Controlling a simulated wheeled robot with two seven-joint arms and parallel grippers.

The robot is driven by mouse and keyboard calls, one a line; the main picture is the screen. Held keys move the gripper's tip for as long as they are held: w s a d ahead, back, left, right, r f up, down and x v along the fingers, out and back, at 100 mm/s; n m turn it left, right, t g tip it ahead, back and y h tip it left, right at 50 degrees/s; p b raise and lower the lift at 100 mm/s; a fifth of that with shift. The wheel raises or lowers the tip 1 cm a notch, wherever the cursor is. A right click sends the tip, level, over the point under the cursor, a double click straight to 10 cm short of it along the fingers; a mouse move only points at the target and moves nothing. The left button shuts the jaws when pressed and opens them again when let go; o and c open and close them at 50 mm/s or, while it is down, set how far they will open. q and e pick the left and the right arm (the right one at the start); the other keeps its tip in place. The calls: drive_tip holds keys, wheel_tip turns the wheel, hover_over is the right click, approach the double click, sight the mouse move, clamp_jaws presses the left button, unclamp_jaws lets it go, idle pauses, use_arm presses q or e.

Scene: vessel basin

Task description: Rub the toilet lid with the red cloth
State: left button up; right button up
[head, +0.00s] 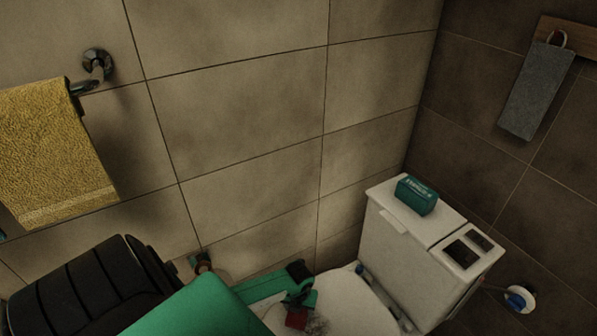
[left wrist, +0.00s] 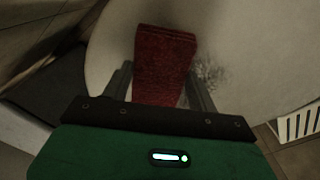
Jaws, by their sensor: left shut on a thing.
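The toilet lid (head: 352,298) is closed and pale, in front of the white cistern (head: 378,240) in the head view. It fills much of the left wrist view (left wrist: 238,50), with a grey speckled smudge (left wrist: 208,78) just right of the cloth. My left gripper (head: 298,306) is over the lid, shut on the red cloth (left wrist: 163,62). The folded cloth extends beyond the fingers in the left wrist view; a small part shows in the head view (head: 296,318). I cannot tell whether it touches the lid. My right gripper is not in view.
A teal box (head: 416,195) stands on the cistern. A yellow towel (head: 50,150) hangs at left and a grey towel (head: 537,90) on the right wall. A white and blue round object (head: 519,299) is right of the toilet. Tiled walls stand close behind.

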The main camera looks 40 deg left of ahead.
use_arm(q)
drive_tip(key=shift+a+f+b, duration=0.1)
drive_tip(key=shift+f+b, duration=0.6)
drive_tip(key=shift+f, duration=0.2)
